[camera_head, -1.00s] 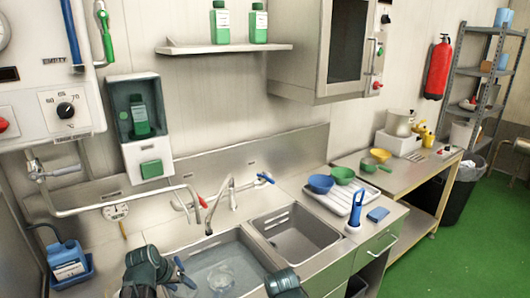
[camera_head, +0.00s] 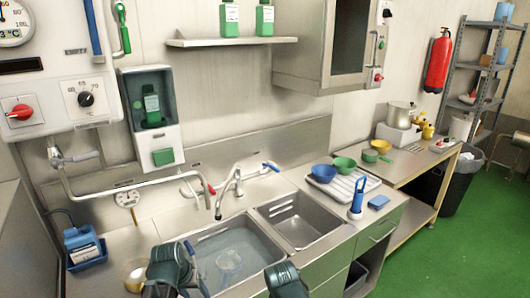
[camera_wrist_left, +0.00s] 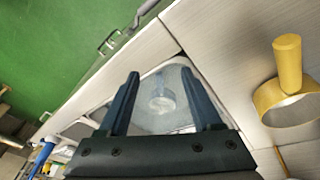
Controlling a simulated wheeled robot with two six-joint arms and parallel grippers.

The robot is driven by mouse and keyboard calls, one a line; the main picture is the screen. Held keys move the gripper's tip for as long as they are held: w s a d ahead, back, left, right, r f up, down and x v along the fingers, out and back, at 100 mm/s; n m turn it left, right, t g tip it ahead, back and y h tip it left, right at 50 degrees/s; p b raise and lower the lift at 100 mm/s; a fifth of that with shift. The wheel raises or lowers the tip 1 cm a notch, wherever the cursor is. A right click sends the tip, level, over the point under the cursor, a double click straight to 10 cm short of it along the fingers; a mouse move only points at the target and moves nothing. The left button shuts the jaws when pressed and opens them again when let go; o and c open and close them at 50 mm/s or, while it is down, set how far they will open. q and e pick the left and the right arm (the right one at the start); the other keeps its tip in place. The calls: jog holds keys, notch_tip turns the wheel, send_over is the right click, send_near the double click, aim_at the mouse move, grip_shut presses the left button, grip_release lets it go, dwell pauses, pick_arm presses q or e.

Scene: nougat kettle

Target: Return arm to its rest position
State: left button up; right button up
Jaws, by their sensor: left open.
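My left gripper (camera_head: 200,262) is at the lower middle of the head view, over the left front edge of the water-filled sink basin (camera_head: 243,232). In the left wrist view its two dark fingers (camera_wrist_left: 160,73) are spread apart with nothing between them. Behind them, a clear round object (camera_wrist_left: 160,104) lies in the basin; it shows in the head view too (camera_head: 229,263). Part of my right arm's dark end (camera_head: 286,280) shows at the bottom edge; its fingers cannot be made out.
Taps (camera_head: 230,190) rise behind the basins. A blue-handled brush (camera_head: 357,198) stands right of the empty basin (camera_head: 300,222).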

pick_arm(q)
jog(key=s+d+f+m+g+y+b, duration=0.2)
jog(key=s+d+f+m+b, duration=0.1)
jog(key=s+d+f+b, duration=0.7)
jog(key=s+d, duration=0.1)
jog(key=d, duration=0.3)
jog(key=shift+d+f+m+g+y, duration=0.3)
jog(key=shift+d+m+g, duration=0.1)
